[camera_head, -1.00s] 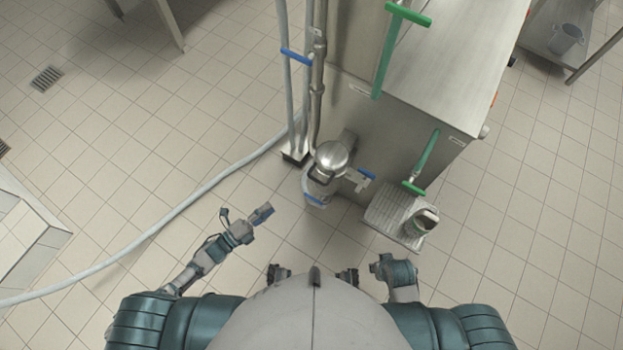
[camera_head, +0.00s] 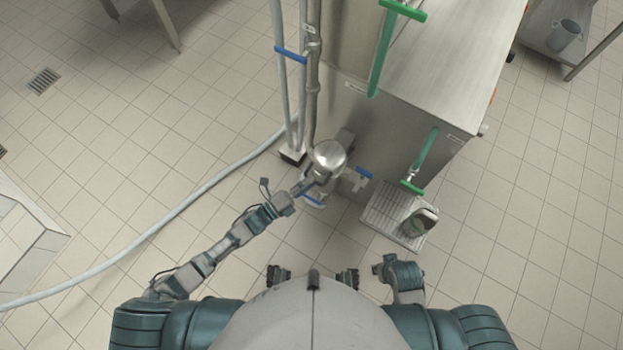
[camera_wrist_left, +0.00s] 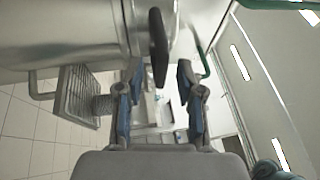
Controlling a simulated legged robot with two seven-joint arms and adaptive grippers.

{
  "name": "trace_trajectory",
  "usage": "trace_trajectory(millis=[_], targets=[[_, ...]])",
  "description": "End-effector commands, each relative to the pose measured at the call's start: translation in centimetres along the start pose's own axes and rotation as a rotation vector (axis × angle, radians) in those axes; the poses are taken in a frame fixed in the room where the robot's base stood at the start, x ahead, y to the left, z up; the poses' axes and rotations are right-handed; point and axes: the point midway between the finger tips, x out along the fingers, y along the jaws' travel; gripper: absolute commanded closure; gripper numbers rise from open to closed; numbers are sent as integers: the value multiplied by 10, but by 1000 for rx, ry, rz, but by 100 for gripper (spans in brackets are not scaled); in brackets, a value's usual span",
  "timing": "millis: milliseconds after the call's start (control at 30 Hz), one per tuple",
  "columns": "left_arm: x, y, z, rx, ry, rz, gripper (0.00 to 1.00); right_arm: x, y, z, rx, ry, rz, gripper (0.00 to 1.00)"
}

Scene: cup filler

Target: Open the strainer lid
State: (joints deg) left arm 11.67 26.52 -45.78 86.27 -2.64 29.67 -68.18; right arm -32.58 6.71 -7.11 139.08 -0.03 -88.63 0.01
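The strainer (camera_head: 322,190) stands upright on the pipework at the front of the steel machine. Its shiny domed lid (camera_head: 328,154) looks closed. My left gripper (camera_head: 306,186) is beside the strainer, just below and left of the lid. In the left wrist view, its two fingers (camera_wrist_left: 160,88) are apart with nothing gripped. A dark oval handle-like part (camera_wrist_left: 157,48) shows ahead, between and beyond the fingertips; I cannot tell whether it belongs to the lid. My right arm stays folded by my body, and its gripper (camera_head: 381,268) shows too poorly to read.
A blue valve handle (camera_head: 364,173) is right of the strainer. A drip grate (camera_head: 385,207) holds a cup-like container (camera_head: 420,222). Green handles (camera_head: 425,160) stick out of the machine (camera_head: 440,65).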

Motion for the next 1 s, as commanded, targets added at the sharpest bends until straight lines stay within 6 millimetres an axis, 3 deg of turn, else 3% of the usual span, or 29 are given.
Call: trace_trajectory(millis=[133,467,600,1000], targets=[[13,0,0,1,0,0,63,-5,0,1,1,4,0,62],[14,0,2,-3,-1,-3,63,-5,2,3,-3,-1,4,62],[14,0,1,-2,-1,-2,98,-5,2,3,-3,-1,4,62],[16,0,0,-3,1,6,100,-6,1,-1,0,9,2,62]])
